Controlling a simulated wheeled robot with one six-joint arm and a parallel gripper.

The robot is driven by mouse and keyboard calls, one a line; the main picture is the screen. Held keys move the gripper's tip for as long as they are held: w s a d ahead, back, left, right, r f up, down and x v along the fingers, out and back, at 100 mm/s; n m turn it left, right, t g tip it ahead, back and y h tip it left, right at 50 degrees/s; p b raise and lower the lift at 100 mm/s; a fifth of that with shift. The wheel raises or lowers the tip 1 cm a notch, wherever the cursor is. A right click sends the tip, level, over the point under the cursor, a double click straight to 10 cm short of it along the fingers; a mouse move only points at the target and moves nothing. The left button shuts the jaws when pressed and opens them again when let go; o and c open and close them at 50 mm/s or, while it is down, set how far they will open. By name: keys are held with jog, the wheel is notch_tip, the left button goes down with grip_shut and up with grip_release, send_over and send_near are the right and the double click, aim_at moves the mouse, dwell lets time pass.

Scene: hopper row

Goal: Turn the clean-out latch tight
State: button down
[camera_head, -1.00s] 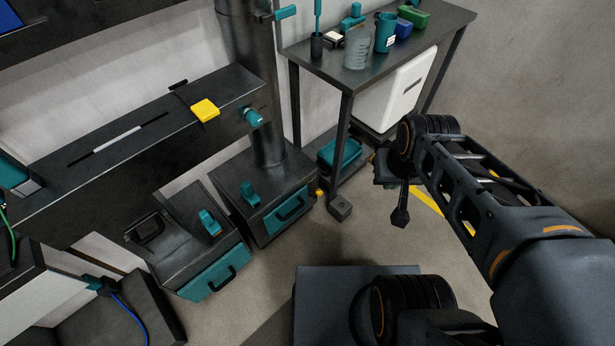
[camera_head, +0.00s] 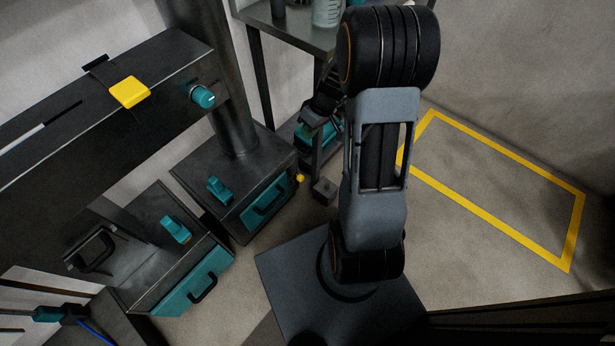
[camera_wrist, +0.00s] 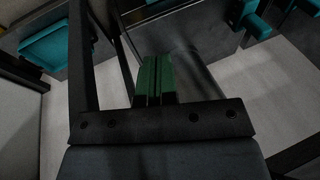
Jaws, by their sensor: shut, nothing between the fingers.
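Two teal latch-like handles sit on the dark boxes: one on the right box (camera_head: 220,190) and one on the left box (camera_head: 176,230). A teal knob (camera_head: 202,96) sticks out of the end of the dark beam. I cannot tell which of these is the clean-out latch. My gripper (camera_wrist: 155,80) shows in the wrist view with its green fingers together and nothing between them.
Each box has a teal front with a black handle. A yellow block (camera_head: 130,92) sits on the beam. A table (camera_head: 300,35) with a beaker (camera_head: 327,12) stands at the back, with a teal bin (camera_wrist: 50,45) beneath. Floor inside the yellow outline (camera_head: 500,190) is clear.

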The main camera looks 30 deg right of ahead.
jog(key=w+d+f+n+y+b, duration=0.1)
jog(key=d+f+b, duration=0.15)
jog(key=f, duration=0.65)
jog(key=w+d+f+y+b, duration=0.1)
jog(key=d+f, duration=0.3)
jog(key=f, duration=0.6)
jog(key=b+x, duration=0.3)
jog(key=x, duration=0.7)
jog(key=shift+t, duration=0.4)
jog(key=shift+w+d+r+b, duration=0.1)
jog(key=shift+b, duration=0.35)
